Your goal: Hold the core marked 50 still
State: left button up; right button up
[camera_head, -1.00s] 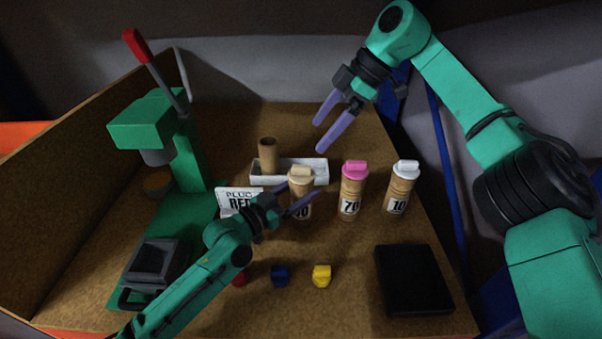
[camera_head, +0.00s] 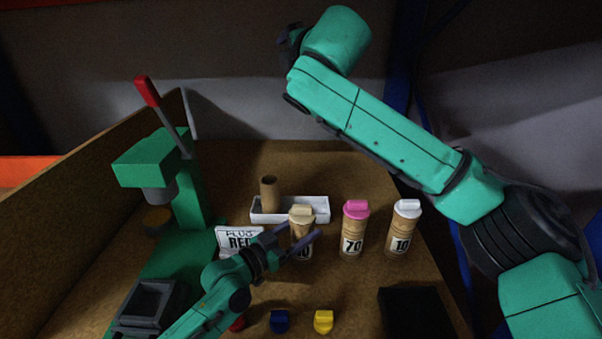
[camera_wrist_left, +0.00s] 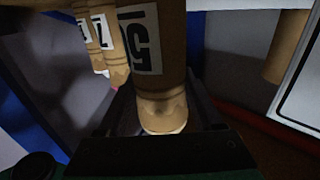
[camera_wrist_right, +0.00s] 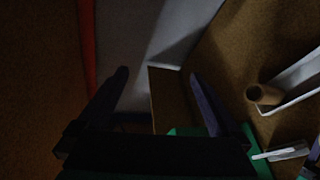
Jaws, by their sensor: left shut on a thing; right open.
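The core marked 50 (camera_head: 301,228) is a brown tube with a tan cap, standing upright on the table in the head view. My left gripper (camera_head: 301,246) is shut on it, its fingers crossing the label. In the left wrist view the core (camera_wrist_left: 160,50) sits between the jaws, with part of its 50 label showing. My right gripper (camera_head: 291,40) is raised at the back, far from the core, its fingers mostly hidden in the head view. In the right wrist view the right gripper (camera_wrist_right: 158,82) is open with nothing between its fingers.
Cores marked 70 (camera_head: 353,230) and 10 (camera_head: 402,230) stand to the right. A white tray (camera_head: 318,210) and plain tube (camera_head: 269,194) are behind. A green press (camera_head: 150,160) and a PLUG RED card (camera_head: 238,240) are left. Blue (camera_head: 280,321) and yellow (camera_head: 323,321) plugs lie in front.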

jog(key=s+f+n+g+h, duration=0.3)
jog(key=s+f+n+g, duration=0.3)
jog(key=f, duration=0.5)
jog(key=n+g+h, duration=0.2)
jog(key=n+g, duration=0.2)
jog(key=n, duration=0.1)
send_near(303, 207)
jog(key=x, duration=0.9)
jog(key=shift+w+f, duration=0.1)
jog(key=shift+w, duration=0.05)
jog(key=c, duration=1.3)
jog(key=shift+r, duration=4.3)
